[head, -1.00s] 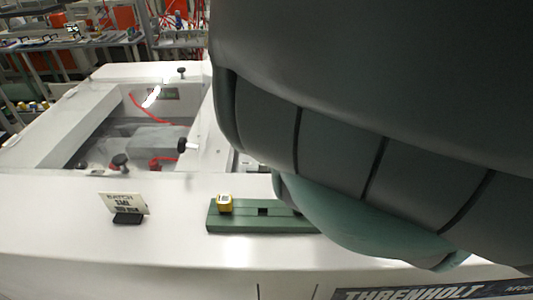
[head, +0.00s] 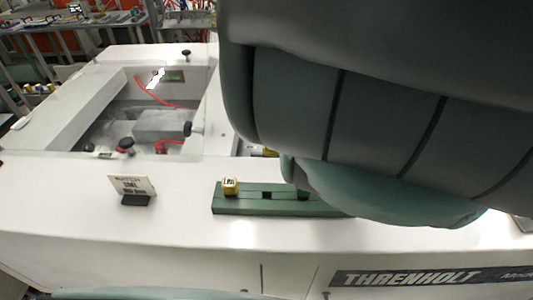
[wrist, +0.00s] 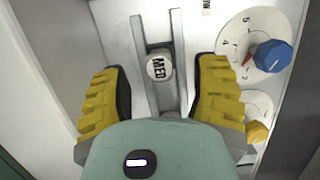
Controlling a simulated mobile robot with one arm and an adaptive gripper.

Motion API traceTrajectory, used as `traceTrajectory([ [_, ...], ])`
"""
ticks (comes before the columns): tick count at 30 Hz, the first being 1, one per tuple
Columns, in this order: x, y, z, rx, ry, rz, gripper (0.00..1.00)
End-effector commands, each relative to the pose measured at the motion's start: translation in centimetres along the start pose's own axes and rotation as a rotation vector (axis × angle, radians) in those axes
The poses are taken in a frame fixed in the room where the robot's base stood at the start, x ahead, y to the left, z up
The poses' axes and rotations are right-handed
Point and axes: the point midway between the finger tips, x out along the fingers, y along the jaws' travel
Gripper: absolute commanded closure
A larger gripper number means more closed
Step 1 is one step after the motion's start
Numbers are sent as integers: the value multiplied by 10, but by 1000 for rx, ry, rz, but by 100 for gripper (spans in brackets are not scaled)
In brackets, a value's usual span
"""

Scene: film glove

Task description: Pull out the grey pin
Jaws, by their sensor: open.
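In the wrist view, a round pale-grey piece marked MED (wrist: 159,66) sits in a slotted metal rail (wrist: 140,40). I cannot tell if it is the grey pin; no other grey pin shows clearly. My gripper (wrist: 160,92) is open, with ridged yellow fingers on the left and right of the rail. The MED piece lies between and slightly beyond them, and nothing is visibly gripped. In the head view my dark green arm covers the right half and hides most of the gripper.
A blue knob (wrist: 272,56) and a yellow knob (wrist: 257,132) stand close to the right finger.

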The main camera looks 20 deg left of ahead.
Motion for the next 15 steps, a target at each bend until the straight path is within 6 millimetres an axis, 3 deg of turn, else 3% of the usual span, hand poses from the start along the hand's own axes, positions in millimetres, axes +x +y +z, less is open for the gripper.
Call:
traceTrajectory([
  [1, 12, 0, 0, -3, 2, 2, 39],
  [6, 33, 1, 0, -2, 1, 2, 39],
  [15, 41, 0, 0, -1, 0, 1, 39],
])
